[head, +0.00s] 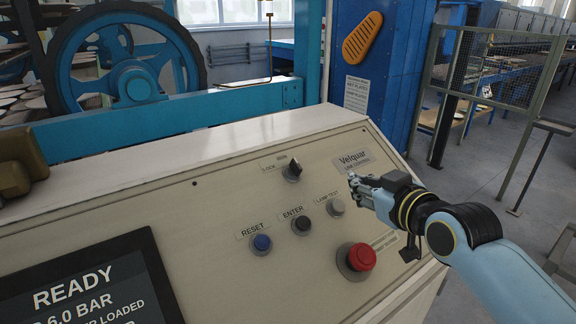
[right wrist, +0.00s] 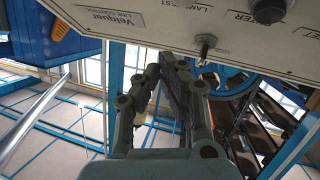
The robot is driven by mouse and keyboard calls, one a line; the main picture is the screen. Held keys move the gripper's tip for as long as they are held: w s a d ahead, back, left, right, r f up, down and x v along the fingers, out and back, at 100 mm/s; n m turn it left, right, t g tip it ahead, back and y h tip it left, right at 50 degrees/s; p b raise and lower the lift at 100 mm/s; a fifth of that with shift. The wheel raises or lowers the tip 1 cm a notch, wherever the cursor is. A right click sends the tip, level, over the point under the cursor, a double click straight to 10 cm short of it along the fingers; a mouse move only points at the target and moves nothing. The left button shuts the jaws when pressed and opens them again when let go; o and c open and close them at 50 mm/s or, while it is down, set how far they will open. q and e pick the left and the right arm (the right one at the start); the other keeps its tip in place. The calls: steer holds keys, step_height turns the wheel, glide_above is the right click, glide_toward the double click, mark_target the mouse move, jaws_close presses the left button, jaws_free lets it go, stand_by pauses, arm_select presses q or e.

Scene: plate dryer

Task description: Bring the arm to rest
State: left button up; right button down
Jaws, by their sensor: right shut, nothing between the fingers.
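My right arm comes in from the right in the head view. Its gripper (head: 354,182) is shut and empty, above the beige control panel near the Velquar label (head: 353,160) and the grey lamp test button (head: 335,207). Whether it touches the panel is hard to tell, but a gap seems to show. In the right wrist view, the gripper's fingers (right wrist: 162,68) are together with nothing between them, and the panel (right wrist: 150,22) lies at the top. My left gripper is not in view.
A screen (head: 85,290) reads READY. Open floor (head: 480,190) lies to the right, before a mesh guard (head: 495,68).

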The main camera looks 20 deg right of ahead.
steer(key=s+f+m+g+h, duration=0.15)
steer(key=s+g, duration=0.25)
steer(key=s, duration=0.6)
steer(key=s+f+g, duration=0.2)
steer(key=s+g, duration=0.2)
steer(key=s, duration=0.6)
steer(key=s+f+m+g+h, duration=0.15)
steer(key=s+g, duration=0.25)
steer(key=s, duration=0.6)
steer(key=s+d+f+b, duration=0.15)
steer(key=f+b, duration=0.25)
steer(key=f, duration=1.5)
steer(key=s+d+f+b, duration=0.15)
steer(key=f+b, duration=0.35)
steer(key=f, duration=1.4)
steer(key=s+d+f+g+b, duration=0.1)
steer(key=s+f+b, duration=0.5)
steer(key=s+f, duration=1.1)
step_height(320, 180, down, 4)
steer(key=shift+r+g+y, duration=0.25)
steer(key=shift+g+y, duration=0.15)
steer(key=shift+g, duration=0.1)
steer(key=shift+d, duration=0.15)
